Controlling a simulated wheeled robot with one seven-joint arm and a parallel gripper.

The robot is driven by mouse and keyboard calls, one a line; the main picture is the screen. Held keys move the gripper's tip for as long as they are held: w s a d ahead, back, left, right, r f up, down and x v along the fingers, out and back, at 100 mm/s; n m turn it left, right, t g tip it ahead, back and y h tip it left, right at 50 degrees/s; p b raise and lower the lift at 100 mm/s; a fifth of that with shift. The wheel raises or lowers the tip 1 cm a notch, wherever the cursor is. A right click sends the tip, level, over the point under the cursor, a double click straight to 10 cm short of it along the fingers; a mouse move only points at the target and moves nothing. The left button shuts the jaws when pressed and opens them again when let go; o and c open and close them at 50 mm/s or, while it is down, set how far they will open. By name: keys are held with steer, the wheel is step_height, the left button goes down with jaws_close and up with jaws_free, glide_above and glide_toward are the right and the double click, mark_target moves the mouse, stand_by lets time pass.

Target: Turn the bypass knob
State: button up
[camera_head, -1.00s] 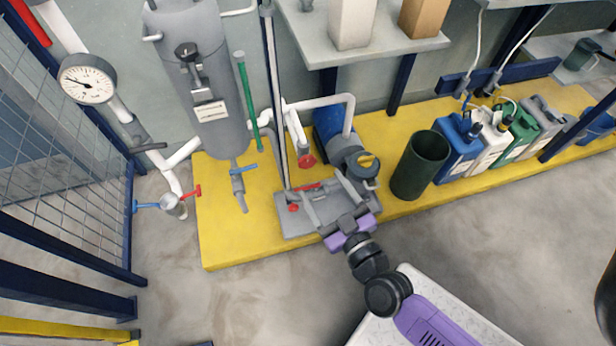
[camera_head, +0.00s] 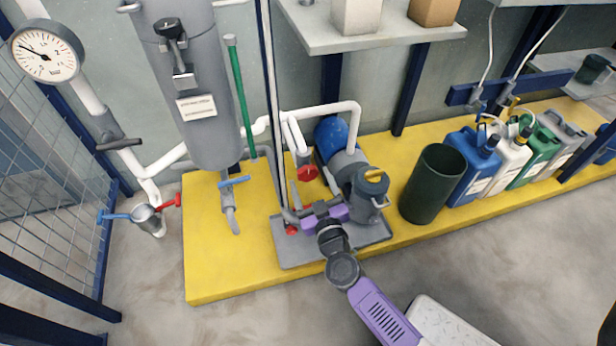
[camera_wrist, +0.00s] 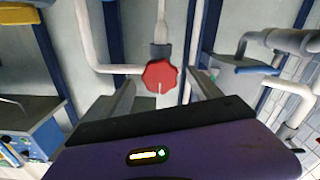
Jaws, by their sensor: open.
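A red lobed knob (camera_head: 307,173) sits on the white pipework beside the blue pump. In the wrist view the red knob (camera_wrist: 160,76) faces me on a grey stem, with a pale mark on its lower face. No label naming it the bypass knob is readable. My gripper (camera_head: 312,192) is just below and in front of this knob, above the grey base plate. In the wrist view its two fingers stand apart to the left and right of the knob, with nothing gripped. I cannot tell whether they touch it.
The blue pump (camera_head: 332,138) and a grey canister with a yellow cap (camera_head: 371,194) stand close right of my gripper. A dark green bin (camera_head: 432,185) and several jugs stand farther right. A grey tank (camera_head: 196,120) is at left. Bare floor lies in front of the yellow platform (camera_head: 212,275).

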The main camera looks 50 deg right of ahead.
mark_target(308, 176)
steer(key=shift+x, duration=1.6)
steer(key=shift+s, duration=0.1)
steer(key=shift+c, duration=0.2)
steer(key=c, duration=1.3)
steer(key=m+p, duration=0.1)
steer(key=m, duration=0.2)
steer(key=shift+m, duration=0.3)
steer(key=shift+m+p, duration=0.65)
steer(key=shift+m, duration=1.35)
